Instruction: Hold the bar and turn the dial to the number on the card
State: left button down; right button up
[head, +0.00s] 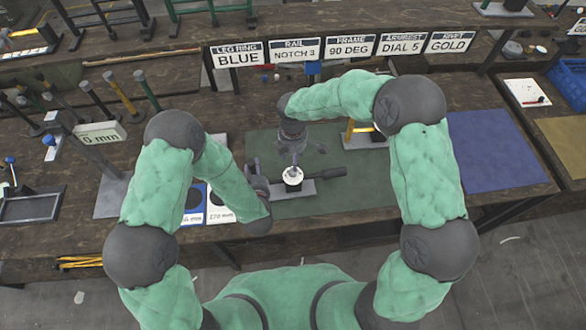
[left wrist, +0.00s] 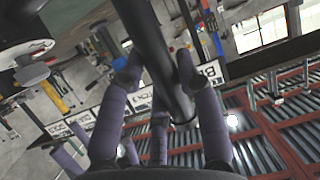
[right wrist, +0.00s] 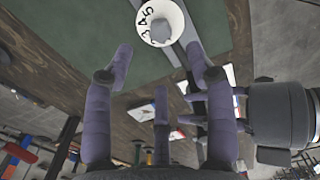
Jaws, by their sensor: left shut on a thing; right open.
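The white dial (head: 293,175), with a grey centre knob, stands on a grey plate on the green mat. In the right wrist view the dial (right wrist: 161,20) shows the digits 3, 4 and 5. The card (head: 401,45) reads "DIAL 5". My left gripper (head: 260,175) is left of the dial; in the left wrist view it is shut on a black bar (left wrist: 160,60) that runs between its fingers. In the head view a black bar (head: 328,173) shows right of the dial. My right gripper (head: 296,150) is open and empty, pointing down just beyond the dial.
Several other cards hang along the back shelf, among them "BLUE" (head: 237,56). A blue mat (head: 492,150) lies clear at the right. Hammers and a sign (head: 100,133) stand at the left. The two grippers are close together around the dial.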

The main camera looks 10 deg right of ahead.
aim_at(293, 172)
notch_tip(293, 172, down, 8)
jog(key=shift+f, duration=0.15)
dwell(0.3)
grip_shut()
